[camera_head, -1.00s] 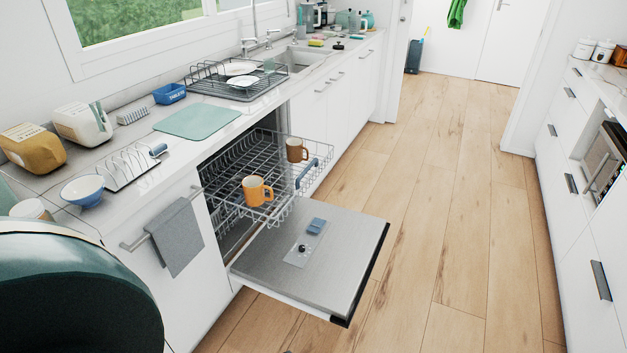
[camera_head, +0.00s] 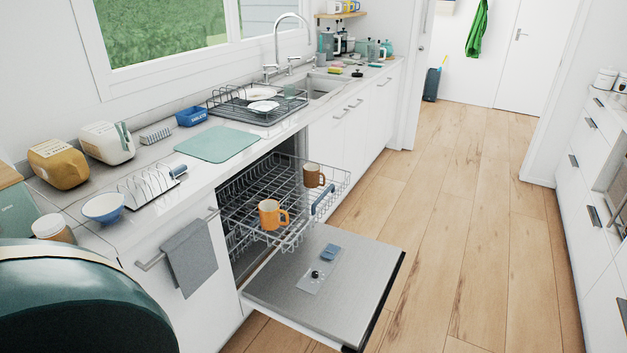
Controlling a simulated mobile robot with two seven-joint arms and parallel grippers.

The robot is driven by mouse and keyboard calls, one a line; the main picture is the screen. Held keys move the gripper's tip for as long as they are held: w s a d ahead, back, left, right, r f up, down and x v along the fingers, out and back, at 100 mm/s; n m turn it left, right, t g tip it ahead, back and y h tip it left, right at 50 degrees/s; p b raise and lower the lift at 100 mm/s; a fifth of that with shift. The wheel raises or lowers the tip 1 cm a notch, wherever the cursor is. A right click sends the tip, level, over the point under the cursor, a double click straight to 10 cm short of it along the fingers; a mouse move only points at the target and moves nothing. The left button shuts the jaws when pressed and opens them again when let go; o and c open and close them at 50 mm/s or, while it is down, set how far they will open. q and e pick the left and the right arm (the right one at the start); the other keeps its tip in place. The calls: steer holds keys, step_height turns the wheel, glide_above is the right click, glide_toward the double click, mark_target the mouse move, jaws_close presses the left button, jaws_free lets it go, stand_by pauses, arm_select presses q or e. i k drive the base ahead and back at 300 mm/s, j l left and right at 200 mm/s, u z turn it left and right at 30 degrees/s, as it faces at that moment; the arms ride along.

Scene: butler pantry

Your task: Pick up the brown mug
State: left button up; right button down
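The brown mug (camera_head: 312,174) stands in the upper rack (camera_head: 262,190) of the open dishwasher, near the rack's far right corner. An orange mug (camera_head: 269,214) stands in the same rack, closer to the viewer. The rack is pulled out over the lowered dishwasher door (camera_head: 325,285). Neither of my grippers shows in the view. A large dark green rounded shape at the lower left hides part of the counter and cabinet there.
The counter holds a green mat (camera_head: 217,144), a dish rack (camera_head: 258,103), a blue-and-white bowl (camera_head: 103,208) and a toast rack (camera_head: 150,186). A grey towel (camera_head: 190,258) hangs left of the dishwasher. The wooden floor (camera_head: 470,200) to the right is clear.

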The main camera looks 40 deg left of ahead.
mark_target(312, 174)
steer(key=i+l, duration=0.15)
steer(key=i, duration=0.45)
steer(key=i+l, duration=0.15)
steer(key=i, duration=0.4)
steer(key=i+l, duration=0.1)
steer(key=i, duration=0.5)
steer(key=i+u, duration=0.2)
steer(key=i, duration=0.6)
steer(key=i+l+u, duration=0.15)
steer(key=i, duration=0.6)
steer(key=i+l+u, duration=0.1)
steer(key=i+u, duration=0.3)
steer(key=i+l+u, duration=0.2)
steer(key=u, duration=0.2)
steer(key=i+l+u, duration=0.6)
steer(key=u, duration=0.25)
steer(key=i+l+u, duration=0.1)
steer(key=l+u, duration=0.15)
steer(key=u, duration=0.2)
steer(key=i+l+u, duration=0.1)
steer(key=l+u, duration=0.35)
steer(key=i+l+u, duration=0.1)
steer(key=u, duration=0.3)
steer(key=l+u, duration=0.45)
steer(key=i+l+u, duration=0.15)
steer(key=i, duration=0.25)
steer(key=i+l+u, duration=0.15)
steer(key=i, duration=0.3)
steer(key=i+l+u, duration=0.15)
steer(key=i, duration=0.25)
